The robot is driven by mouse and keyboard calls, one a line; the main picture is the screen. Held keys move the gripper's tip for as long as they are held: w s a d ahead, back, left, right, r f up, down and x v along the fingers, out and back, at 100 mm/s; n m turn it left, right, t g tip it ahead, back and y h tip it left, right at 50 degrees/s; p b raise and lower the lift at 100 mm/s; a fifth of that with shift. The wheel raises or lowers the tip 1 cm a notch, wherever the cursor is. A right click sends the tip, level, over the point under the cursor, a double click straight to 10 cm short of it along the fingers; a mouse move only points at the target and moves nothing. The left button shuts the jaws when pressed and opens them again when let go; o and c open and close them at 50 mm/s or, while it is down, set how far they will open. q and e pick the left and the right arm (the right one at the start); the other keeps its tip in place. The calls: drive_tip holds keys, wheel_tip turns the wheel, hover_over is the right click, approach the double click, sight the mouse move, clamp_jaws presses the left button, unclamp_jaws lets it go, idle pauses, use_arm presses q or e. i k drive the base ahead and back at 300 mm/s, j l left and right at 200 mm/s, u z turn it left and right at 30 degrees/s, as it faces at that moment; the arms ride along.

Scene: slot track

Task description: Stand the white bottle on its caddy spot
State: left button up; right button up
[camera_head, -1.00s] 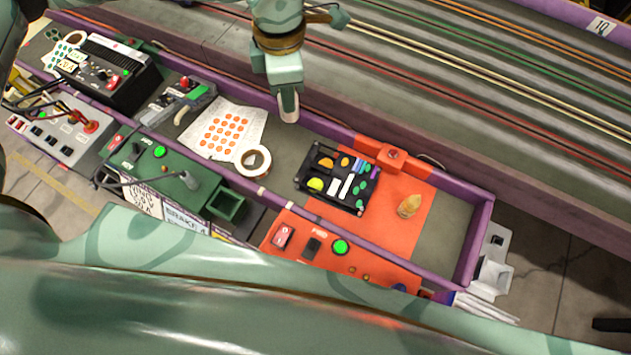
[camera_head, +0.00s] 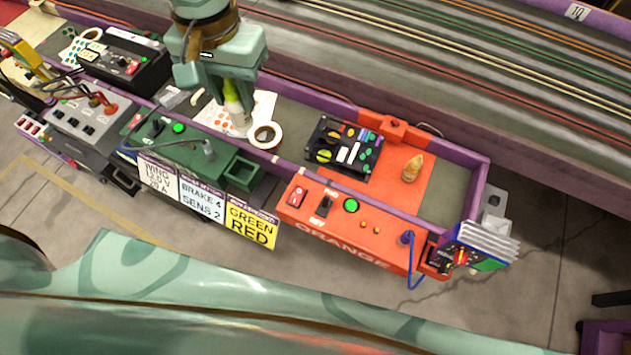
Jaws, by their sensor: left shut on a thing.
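My left gripper (camera_head: 232,84) hangs down from the top, left of centre, above the long tray. It is shut on the white bottle (camera_head: 239,118), which is mostly hidden between the fingers; a yellow-green part and a whitish lower end show. The bottle appears in front of the dotted paper, just left of the tape roll; its height above the tray is hard to tell. The black caddy (camera_head: 318,164) stands to the right with coloured pieces and white strips in it. I cannot make out which spot is the bottle's. My right gripper is not in view.
A tape roll (camera_head: 265,136) lies between the bottle and the caddy.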

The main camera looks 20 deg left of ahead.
sight(326, 158)
drive_tip(key=z, duration=0.45)
drive_tip(key=k+z, duration=0.15)
drive_tip(key=z, duration=0.75)
drive_tip(key=k+j, duration=0.1)
drive_tip(key=j, duration=0.3)
drive_tip(key=j+z, duration=0.1)
drive_tip(key=j, duration=0.35)
drive_tip(key=k+j, duration=0.15)
drive_tip(key=j, duration=0.25)
drive_tip(key=k+j, duration=0.1)
drive_tip(key=j, duration=0.3)
drive_tip(key=z, duration=0.05)
